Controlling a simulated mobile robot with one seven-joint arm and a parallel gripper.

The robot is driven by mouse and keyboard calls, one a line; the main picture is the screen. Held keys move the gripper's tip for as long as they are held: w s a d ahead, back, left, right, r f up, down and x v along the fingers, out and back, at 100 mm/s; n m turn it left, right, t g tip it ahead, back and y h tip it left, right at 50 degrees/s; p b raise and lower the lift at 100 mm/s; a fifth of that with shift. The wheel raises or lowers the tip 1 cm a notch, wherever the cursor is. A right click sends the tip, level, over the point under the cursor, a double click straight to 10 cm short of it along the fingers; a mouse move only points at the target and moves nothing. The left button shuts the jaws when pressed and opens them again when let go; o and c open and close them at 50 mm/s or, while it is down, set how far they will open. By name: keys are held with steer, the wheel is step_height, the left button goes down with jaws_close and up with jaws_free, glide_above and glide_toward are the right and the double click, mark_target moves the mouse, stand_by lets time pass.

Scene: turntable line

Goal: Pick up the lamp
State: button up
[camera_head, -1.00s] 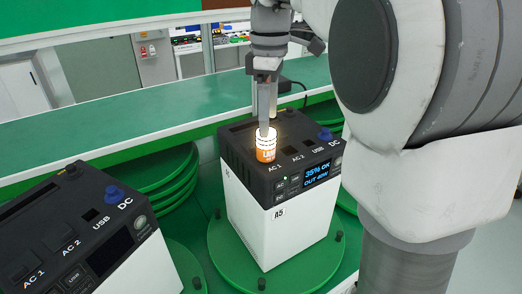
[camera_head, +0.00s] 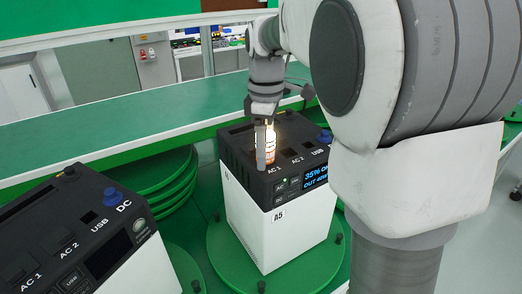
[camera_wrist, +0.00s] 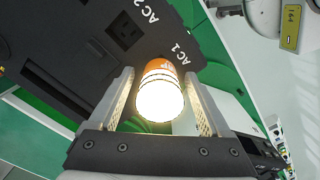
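The lamp (camera_wrist: 160,95) is a glowing white cylinder with an orange base. The power station's screen is lit and reads 35% and OUT. My gripper (camera_wrist: 162,105) is open, with one finger on each side of the lamp and a visible gap to each finger. In the head view my gripper (camera_head: 265,148) points down over the socket, and its finger partly hides the lamp (camera_head: 270,143).
A second power station (camera_head: 75,235) with a dark screen stands at the lower left. The A5 unit rests on a round green turntable plate (camera_head: 225,262) with short black posts. A green shelf (camera_head: 90,118) runs behind. An empty AC 2 socket (camera_wrist: 125,30) is beside the lamp.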

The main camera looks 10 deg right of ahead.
mark_target(271, 134)
jaws_close()
stand_by(0.3)
steer(key=shift+r, duration=0.55)
steer(key=r, duration=0.2)
steer(key=d+r, duration=0.1)
steer(key=shift+s+r, duration=0.2)
steer(key=shift+r, duration=0.15)
steer(key=s+d+r, duration=0.5)
steer(key=d+r, duration=0.1)
steer(key=d, duration=0.3)
steer(key=shift+d+r, duration=0.15)
